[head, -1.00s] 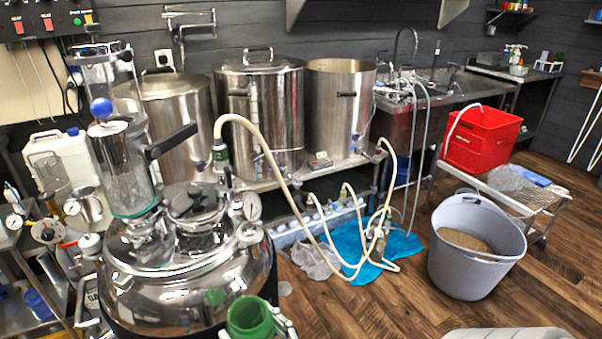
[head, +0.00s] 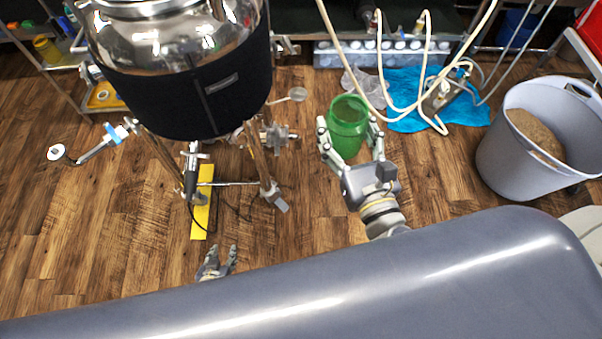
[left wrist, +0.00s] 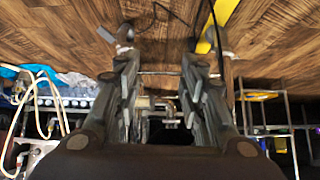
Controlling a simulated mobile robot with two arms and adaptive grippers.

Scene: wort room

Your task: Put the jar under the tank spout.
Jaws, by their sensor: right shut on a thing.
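The green jar (head: 349,112) is held by my right gripper (head: 348,132), whose fingers close on both sides of it. The jar looks upright with its open mouth facing up, right of the tank and apart from it. The steel tank (head: 186,84) with a black jacket stands on legs at the upper left. A valve fitting (head: 276,137) shows at its lower right and a narrow fitting (head: 191,160) hangs below it; I cannot tell which is the spout. My left gripper (head: 219,252) is open and empty, low in front of the tank; its parted fingers show in the left wrist view (left wrist: 158,50).
A yellow strip (head: 203,205) lies on the floor between the tank legs. A grey bucket of grain (head: 495,150) stands at the right. Hoses (head: 385,90) and a blue cloth (head: 408,122) lie behind the jar.

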